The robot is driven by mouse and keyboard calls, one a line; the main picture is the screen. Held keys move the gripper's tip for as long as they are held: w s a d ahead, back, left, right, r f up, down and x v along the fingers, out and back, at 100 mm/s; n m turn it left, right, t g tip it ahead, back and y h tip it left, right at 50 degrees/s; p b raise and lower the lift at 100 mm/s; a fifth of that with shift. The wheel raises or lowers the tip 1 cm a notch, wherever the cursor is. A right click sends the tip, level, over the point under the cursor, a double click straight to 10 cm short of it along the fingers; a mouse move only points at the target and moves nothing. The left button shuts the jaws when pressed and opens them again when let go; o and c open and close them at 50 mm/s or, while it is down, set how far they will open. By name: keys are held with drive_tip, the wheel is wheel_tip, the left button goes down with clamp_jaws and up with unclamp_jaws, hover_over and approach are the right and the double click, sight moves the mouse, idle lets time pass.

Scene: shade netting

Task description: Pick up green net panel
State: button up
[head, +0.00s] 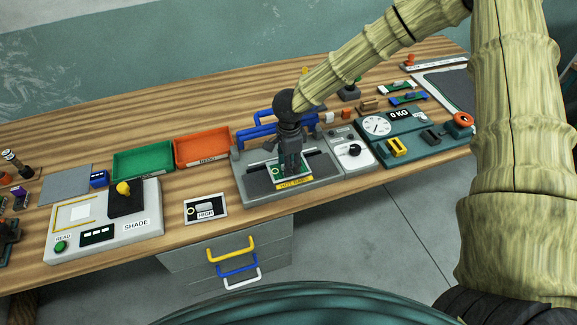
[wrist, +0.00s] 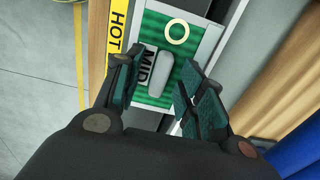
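The green net panel (wrist: 190,48) has a pale frame, a grey handle (wrist: 161,74), a MID label and a cream ring. It lies on the grey machine with a yellow HOT label (head: 293,185). In the head view, the panel (head: 278,174) is partly hidden by my gripper (head: 290,172). In the wrist view, my gripper (wrist: 160,92) is open above the panel, with one finger on each side of the handle. I see a gap between the fingers and the handle; their height above the panel is hard to tell.
A framed panel marked HIGH (head: 206,208) lies left of the machine. A SHADE reader box (head: 104,221), a green tray (head: 142,161) and an orange tray (head: 202,148) stand further left. A dial scale (head: 415,135) is on the right. Blue handles (head: 262,122) rise behind the machine.

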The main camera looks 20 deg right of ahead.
clamp_jaws()
drive_tip(key=shift+r, duration=0.15)
